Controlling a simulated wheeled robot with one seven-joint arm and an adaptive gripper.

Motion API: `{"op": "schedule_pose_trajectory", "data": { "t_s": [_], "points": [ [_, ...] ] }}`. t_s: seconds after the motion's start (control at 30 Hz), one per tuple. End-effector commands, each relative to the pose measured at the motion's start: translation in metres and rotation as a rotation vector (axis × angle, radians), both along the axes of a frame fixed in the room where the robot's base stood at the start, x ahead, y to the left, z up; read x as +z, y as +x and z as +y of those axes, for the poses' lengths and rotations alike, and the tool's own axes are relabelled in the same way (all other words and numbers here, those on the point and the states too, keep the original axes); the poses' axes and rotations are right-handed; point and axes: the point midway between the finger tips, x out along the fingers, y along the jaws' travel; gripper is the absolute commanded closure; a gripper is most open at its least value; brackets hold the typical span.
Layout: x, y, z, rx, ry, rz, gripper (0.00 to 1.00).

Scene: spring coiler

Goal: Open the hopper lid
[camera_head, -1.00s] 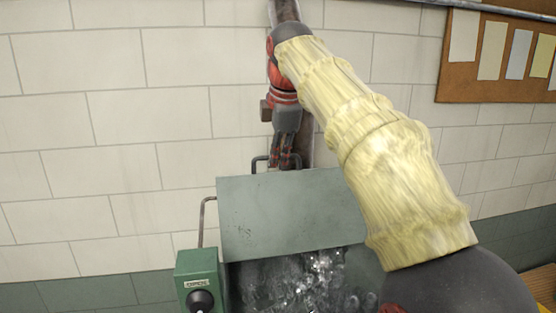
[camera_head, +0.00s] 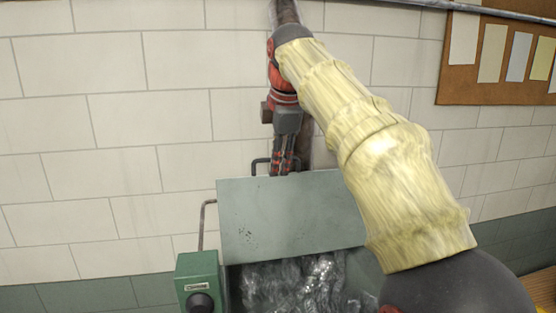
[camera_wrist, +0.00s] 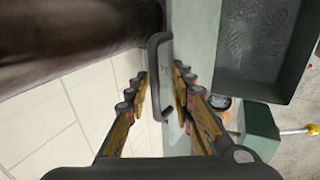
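The hopper lid (camera_head: 285,222) is a grey-green plate raised at the back of the hopper (camera_wrist: 248,81), whose inside shows below it in the head view. A dark bar handle (camera_head: 259,165) stands at the lid's far edge; it also shows in the wrist view (camera_wrist: 154,75). My gripper (camera_head: 282,172) reaches down at this handle. In the wrist view my gripper (camera_wrist: 161,82) has its fingers apart, one on each side of the handle bar, with visible gaps. Part of the handle is hidden behind the fingers in the head view.
A green control box (camera_head: 197,280) with a dark knob stands left of the hopper, beside a bent metal rod (camera_head: 203,222). A brown vertical pipe (camera_head: 304,150) runs down the tiled wall close behind my gripper. A cork board (camera_head: 490,85) hangs at upper right.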

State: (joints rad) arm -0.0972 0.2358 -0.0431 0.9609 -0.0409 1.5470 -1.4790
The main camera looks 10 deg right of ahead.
Motion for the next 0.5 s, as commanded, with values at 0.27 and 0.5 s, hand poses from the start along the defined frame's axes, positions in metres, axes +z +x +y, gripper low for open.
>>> {"op": "schedule_pose_trajectory", "data": {
  "t_s": [0.27, 0.5],
  "points": [
    [0.026, -0.011, 0.0, 0.0, 0.0, -0.002, 0.76],
    [0.057, -0.024, 0.001, 0.0, 0.0, -0.002, 0.76]
  ]
}}
